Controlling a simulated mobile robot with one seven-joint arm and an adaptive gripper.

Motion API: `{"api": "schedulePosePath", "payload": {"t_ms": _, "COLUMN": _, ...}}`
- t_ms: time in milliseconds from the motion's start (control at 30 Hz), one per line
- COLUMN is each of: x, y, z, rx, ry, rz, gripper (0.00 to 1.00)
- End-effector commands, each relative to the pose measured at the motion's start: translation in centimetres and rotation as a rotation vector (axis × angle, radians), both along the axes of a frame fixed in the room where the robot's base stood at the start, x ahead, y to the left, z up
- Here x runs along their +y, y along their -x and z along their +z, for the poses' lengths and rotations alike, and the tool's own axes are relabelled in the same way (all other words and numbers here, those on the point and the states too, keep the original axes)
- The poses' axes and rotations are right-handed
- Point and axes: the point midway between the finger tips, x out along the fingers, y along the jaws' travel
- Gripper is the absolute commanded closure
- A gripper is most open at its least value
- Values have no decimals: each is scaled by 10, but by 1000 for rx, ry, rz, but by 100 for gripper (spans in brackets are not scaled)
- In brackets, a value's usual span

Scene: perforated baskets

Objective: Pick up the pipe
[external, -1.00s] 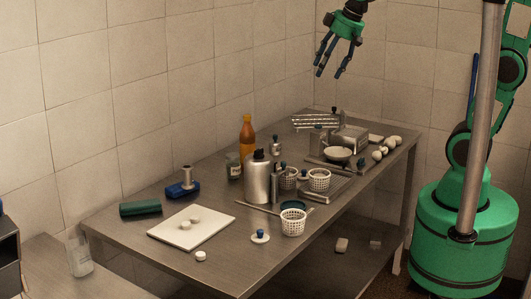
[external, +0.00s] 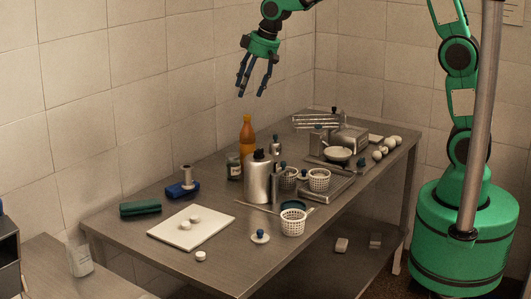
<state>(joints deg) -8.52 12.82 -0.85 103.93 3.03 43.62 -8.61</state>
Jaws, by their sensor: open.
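A short grey upright cylinder (external: 186,175), which looks like the pipe, stands on or just behind a small blue object (external: 182,190) on the left part of the metal table. I cannot tell whether the two touch. A thin rod (external: 256,208) also lies in front of the steel bottle. My gripper (external: 251,92) hangs high above the back of the table, fingers spread and pointing down. It is open and empty, well above the orange bottle and up and to the right of the grey cylinder.
The orange bottle (external: 247,138) and steel bottle (external: 257,179) stand tall mid-table. Perforated baskets (external: 293,223) stand to their right. A white board (external: 190,237) and dark green roll (external: 140,209) lie near the cylinder. The tiled wall (external: 150,100) runs close behind the table (external: 130,243).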

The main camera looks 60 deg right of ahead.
Motion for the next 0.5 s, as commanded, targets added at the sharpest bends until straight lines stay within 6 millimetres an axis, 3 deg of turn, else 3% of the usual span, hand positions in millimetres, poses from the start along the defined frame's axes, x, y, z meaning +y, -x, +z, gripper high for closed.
{"api": "schedulePosePath", "payload": {"t_ms": 100, "x": 13, "y": -28, "z": -23, "rx": 12, "ry": 3, "rz": 18, "gripper": 40}}
{"api": "schedulePosePath", "payload": {"t_ms": 500, "x": 56, "y": -106, "z": -106, "rx": 39, "ry": 9, "rz": 76, "gripper": 40}}
